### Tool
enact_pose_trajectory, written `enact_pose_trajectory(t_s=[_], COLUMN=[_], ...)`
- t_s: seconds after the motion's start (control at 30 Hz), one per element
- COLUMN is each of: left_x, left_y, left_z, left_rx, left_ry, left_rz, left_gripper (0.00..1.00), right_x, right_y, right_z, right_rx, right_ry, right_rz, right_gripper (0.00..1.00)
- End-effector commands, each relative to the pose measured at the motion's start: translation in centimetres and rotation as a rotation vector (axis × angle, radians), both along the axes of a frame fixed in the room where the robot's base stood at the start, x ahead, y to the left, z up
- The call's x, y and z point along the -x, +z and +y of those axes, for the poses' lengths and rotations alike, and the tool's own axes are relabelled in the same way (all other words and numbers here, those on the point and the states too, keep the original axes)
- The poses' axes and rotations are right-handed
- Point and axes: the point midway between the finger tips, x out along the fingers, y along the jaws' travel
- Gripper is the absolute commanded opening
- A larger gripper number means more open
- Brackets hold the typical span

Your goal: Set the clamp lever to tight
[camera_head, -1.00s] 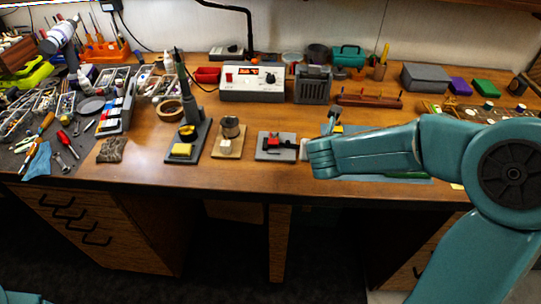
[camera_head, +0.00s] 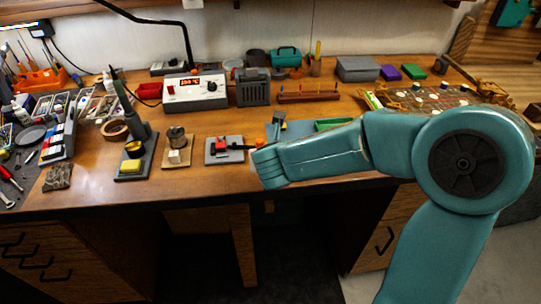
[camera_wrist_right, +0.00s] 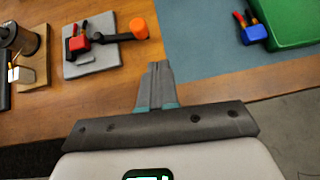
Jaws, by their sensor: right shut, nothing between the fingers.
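The clamp is a red block (camera_head: 221,147) on a grey plate (camera_head: 212,158) near the front middle of the bench. Its black lever points right and ends in an orange knob (camera_head: 259,142). In the right wrist view the red block (camera_wrist_right: 78,43), black lever (camera_wrist_right: 108,38) and orange knob (camera_wrist_right: 139,27) are at upper left. My right gripper (camera_wrist_right: 157,68) is shut and empty, with the knob just beyond its tips and a visible gap between them. In the head view my right arm hides the fingers. My left gripper is out of view.
A solder spool on a wooden stand (camera_head: 177,146) stands left of the clamp. A blue mat (camera_wrist_right: 205,50) with a green tray (camera_wrist_right: 290,22) and a blue, red-handled item (camera_wrist_right: 252,28) lies to the right. The bench's front edge runs under my right gripper.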

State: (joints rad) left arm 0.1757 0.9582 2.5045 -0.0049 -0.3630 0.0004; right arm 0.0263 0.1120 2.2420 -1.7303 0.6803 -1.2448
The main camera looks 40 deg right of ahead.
Motion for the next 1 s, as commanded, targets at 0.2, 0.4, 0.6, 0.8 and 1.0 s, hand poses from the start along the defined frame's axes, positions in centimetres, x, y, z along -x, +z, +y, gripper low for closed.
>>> enact_pose_trajectory(t_s=[0.2, 0.4, 0.6, 0.8, 1.0], left_x=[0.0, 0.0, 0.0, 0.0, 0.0], left_y=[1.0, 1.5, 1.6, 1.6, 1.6], left_z=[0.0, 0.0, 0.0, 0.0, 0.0], left_rx=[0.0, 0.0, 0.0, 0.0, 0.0], left_ry=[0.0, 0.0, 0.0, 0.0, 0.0], left_rz=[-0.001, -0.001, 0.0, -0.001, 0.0], left_gripper=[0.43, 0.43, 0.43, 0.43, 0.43], right_x=[2.5, 4.6, 5.4, 5.6, 5.6], right_y=[3.1, 4.9, 5.4, 5.4, 5.4], right_z=[1.3, 2.1, 2.4, 2.4, 2.4], right_rx=[-0.002, 0.0, -0.001, -0.001, -0.001], right_ry=[0.002, 0.002, 0.001, 0.001, 0.001], right_rz=[-0.004, 0.0, 0.002, 0.002, 0.002], right_gripper=[0.0, 0.0, 0.0, 0.0, 0.0])
